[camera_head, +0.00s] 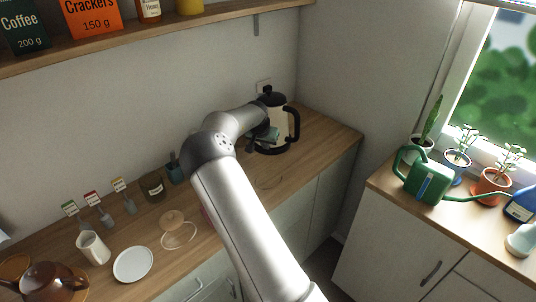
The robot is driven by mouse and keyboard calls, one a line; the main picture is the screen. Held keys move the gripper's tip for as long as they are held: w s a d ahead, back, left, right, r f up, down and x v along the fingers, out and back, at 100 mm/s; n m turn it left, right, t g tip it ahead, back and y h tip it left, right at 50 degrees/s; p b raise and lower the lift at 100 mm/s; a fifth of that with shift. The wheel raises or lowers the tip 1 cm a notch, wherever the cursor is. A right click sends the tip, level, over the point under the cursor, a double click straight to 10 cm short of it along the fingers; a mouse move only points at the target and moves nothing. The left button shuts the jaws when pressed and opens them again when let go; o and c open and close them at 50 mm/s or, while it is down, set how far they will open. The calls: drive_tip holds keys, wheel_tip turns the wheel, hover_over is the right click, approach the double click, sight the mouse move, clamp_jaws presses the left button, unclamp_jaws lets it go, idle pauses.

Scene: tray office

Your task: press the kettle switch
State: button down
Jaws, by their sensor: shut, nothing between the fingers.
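The kettle (283,117) stands on the wooden counter in the back corner. It has a cream body with a black lid, base and handle, and the handle is on its right. My gripper (263,139) is at the kettle's front left, small and partly hidden behind the end of my arm. Its fingers are shut with nothing between them. I cannot tell whether it touches the kettle. The kettle switch cannot be made out from here.
A jar (153,186) and a dark blue cup (175,173) stand left of my arm. A white plate (133,264), white pitcher (93,248) and brown teapot (52,283) are farther left. A green watering can (427,181) stands on the right cabinet. Counter right of the kettle is clear.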

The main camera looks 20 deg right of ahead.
sight(267, 153)
drive_tip(key=shift+b+x, duration=0.3)
drive_tip(key=shift+x, duration=1.25)
drive_tip(key=shift+f+b, duration=0.8)
drive_tip(key=shift+f, duration=0.15)
drive_tip(key=shift+r, duration=0.15)
drive_tip(key=shift+s+a+r, duration=0.25)
drive_tip(key=shift+s+a, duration=0.3)
drive_tip(key=shift+s+a+r, duration=0.3)
drive_tip(key=shift+s+a, duration=0.2)
drive_tip(key=shift+s, duration=0.1)
drive_tip(key=shift+a+r+b, duration=0.15)
drive_tip(key=shift+r+b, duration=0.15)
drive_tip(key=shift+r, duration=0.2)
drive_tip(key=b+v, duration=0.2)
drive_tip(key=v, duration=1.4)
drive_tip(key=shift+s, duration=0.2)
